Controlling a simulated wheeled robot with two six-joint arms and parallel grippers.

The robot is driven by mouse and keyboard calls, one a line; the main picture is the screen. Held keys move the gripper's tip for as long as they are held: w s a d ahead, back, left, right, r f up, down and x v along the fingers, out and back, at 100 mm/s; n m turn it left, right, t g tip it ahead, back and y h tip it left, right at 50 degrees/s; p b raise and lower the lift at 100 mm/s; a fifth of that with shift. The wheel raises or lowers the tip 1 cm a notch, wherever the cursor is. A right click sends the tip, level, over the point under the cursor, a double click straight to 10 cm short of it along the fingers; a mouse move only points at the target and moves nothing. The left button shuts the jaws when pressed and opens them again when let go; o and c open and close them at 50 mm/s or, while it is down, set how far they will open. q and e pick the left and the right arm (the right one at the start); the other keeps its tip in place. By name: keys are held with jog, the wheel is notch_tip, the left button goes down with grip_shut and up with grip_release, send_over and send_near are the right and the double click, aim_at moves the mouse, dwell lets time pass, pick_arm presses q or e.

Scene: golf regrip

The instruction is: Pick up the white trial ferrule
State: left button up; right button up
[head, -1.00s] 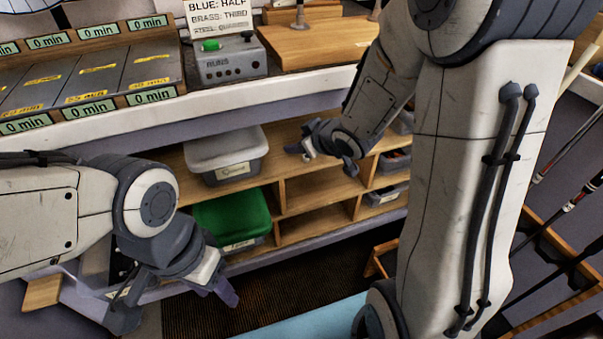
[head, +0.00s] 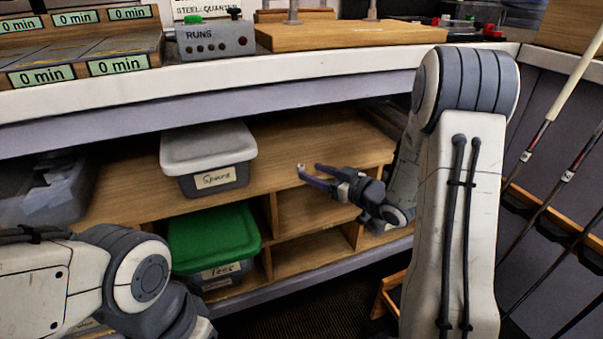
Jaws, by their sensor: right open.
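A very small white piece (head: 301,168), which looks like the white trial ferrule, is on the wooden shelf under the bench, right of the lidded Spare box. My right gripper (head: 309,172) reaches in from the right, low over the shelf board. Its two dark fingers are apart and point left, with the tips right at the white piece. I cannot tell whether the piece is between the tips or just beyond them. My left arm shows at the lower left, but its gripper is below the picture.
The Spare box (head: 210,160) has a grey-white lid. A green-lidded Tees box (head: 213,240) sits on the shelf below. The bench edge (head: 230,94) overhangs the shelf. A clear bin (head: 45,190) stands at left. Golf clubs (head: 545,195) stand at right.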

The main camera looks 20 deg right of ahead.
aim_at(302, 166)
jog(key=b+x, duration=0.2)
jog(key=x, duration=0.2)
jog(key=shift+w+a, duration=0.25)
jog(key=shift+w+a+r, duration=0.1)
jog(key=shift+w, duration=0.2)
jog(key=shift+c, duration=0.3)
grip_shut()
